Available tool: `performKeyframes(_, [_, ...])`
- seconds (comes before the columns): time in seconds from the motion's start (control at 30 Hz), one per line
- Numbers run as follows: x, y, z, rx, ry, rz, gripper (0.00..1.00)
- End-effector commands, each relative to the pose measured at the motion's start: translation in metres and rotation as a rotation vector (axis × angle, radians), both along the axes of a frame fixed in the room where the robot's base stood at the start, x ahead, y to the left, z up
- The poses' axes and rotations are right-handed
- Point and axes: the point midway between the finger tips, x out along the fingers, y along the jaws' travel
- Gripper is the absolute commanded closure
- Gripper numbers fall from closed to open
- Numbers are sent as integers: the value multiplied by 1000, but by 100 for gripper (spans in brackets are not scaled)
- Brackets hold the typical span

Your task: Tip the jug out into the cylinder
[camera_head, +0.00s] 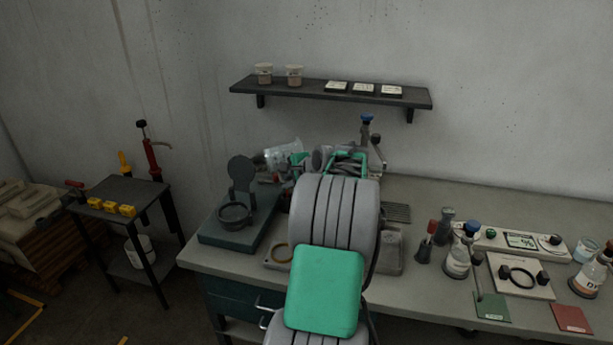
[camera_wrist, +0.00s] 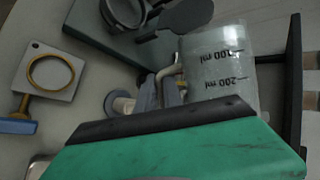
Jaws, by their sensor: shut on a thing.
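The jug (camera_head: 283,152) is a clear, graduated vessel, tilted well over toward its side above the back left of the bench. In the wrist view the jug (camera_wrist: 215,65) shows dark marks of 100 and 200 ml, with the lettering turned over. My gripper (camera_head: 303,162) is shut on the jug at its handle side, partly hidden by my arm. I cannot make out any liquid leaving the jug. I cannot pick out the cylinder for certain; my arm covers the middle of the bench. A pale round piece (camera_wrist: 120,105) below the jug in the wrist view is unclear.
A dark ring (camera_head: 235,213) and upright disc (camera_head: 242,172) stand on a teal base left of my arm. A plate with a yellow ring (camera_head: 280,253) lies nearby. A shelf (camera_head: 330,90) hangs behind. Flasks and a meter (camera_head: 520,241) crowd the right bench.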

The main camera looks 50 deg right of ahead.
Motion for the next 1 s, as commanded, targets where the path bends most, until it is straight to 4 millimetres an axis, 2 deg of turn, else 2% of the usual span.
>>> performKeyframes(1.0, [1,1,5,50,-46,0,100])
